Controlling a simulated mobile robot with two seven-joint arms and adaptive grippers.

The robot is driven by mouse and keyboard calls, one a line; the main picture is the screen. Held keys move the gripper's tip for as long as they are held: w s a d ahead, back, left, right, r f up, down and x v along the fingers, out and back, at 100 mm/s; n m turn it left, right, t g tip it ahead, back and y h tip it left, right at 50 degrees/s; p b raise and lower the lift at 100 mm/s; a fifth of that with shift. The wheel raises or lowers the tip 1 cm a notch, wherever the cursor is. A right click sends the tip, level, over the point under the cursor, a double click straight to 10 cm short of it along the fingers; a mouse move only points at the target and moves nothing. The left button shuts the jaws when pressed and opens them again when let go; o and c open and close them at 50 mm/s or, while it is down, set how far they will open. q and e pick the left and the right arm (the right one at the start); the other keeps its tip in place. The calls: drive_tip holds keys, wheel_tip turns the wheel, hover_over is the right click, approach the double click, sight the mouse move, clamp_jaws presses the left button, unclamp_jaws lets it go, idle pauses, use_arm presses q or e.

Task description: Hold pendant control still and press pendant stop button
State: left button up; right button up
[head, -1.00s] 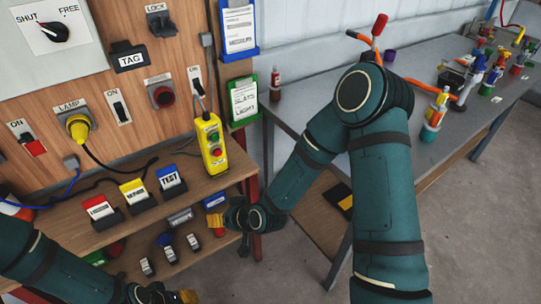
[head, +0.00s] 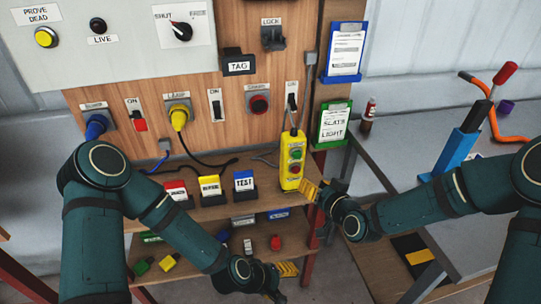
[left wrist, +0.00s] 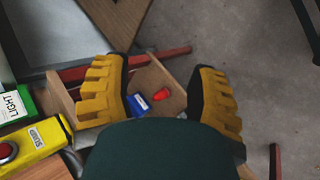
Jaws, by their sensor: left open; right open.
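The yellow pendant control (head: 287,172) hangs upright in front of the wooden panel in the head view, with a green button and a red button on its face. It also shows at the lower left of the left wrist view (left wrist: 38,143), with a red button (left wrist: 6,152). My right gripper (head: 309,190) is open, with its yellow fingers close to the pendant's lower right side; I cannot tell whether they touch it. My left gripper (head: 287,269) is open and lower, below the pendant and in front of the lower shelf. Its fingers (left wrist: 160,80) are empty.
Red, yellow and blue tagged blocks stand on the shelf (head: 218,209) left of the pendant. Small locks lie on the lower shelf. A green clipboard (head: 333,122) hangs right of the pendant. A grey workbench (head: 400,160) is at right.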

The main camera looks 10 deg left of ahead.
use_arm(q)
drive_tip(key=w+d+r+n+t+h, duration=0.2)
drive_tip(key=w+d+r+n+t, duration=0.15)
drive_tip(key=w+r+n, duration=0.35)
drive_tip(key=n+t+y, duration=0.1)
drive_tip(key=n+t, duration=0.8)
drive_tip(key=n, duration=0.6)
approach(293, 131)
drive_tip(key=shift+g, duration=0.25)
drive_tip(key=x, duration=1)
drive_tip(key=shift+w+d+r, duration=0.1)
drive_tip(key=shift+w+r, duration=0.15)
drive_tip(key=shift+w, duration=0.1)
clamp_jaws()
use_arm(e)
clamp_jaws()
